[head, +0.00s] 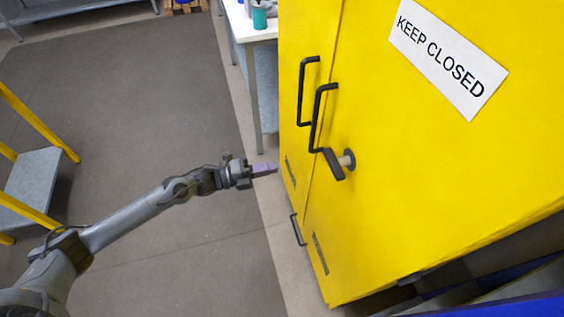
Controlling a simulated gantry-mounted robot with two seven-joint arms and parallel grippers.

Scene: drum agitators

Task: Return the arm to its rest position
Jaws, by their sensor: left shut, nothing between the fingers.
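My left arm comes in from the lower left and reaches toward the yellow cabinet (420,160). Its gripper (276,168) is shut and empty, near the cabinet's left edge and to the left of its handles. In this view it stands apart from the black bar handles (316,115) and the dark lever (333,164) on its round shaft. I cannot tell whether the fingertips touch the cabinet side. The cabinet doors look closed. My right gripper is not in view.
A white table (247,28) with a green container (260,16) stands behind, left of the cabinet. A yellow-framed grey shelf (32,178) is at the left. Blue and dark structures lie at the lower right. The grey floor (130,90) between is clear.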

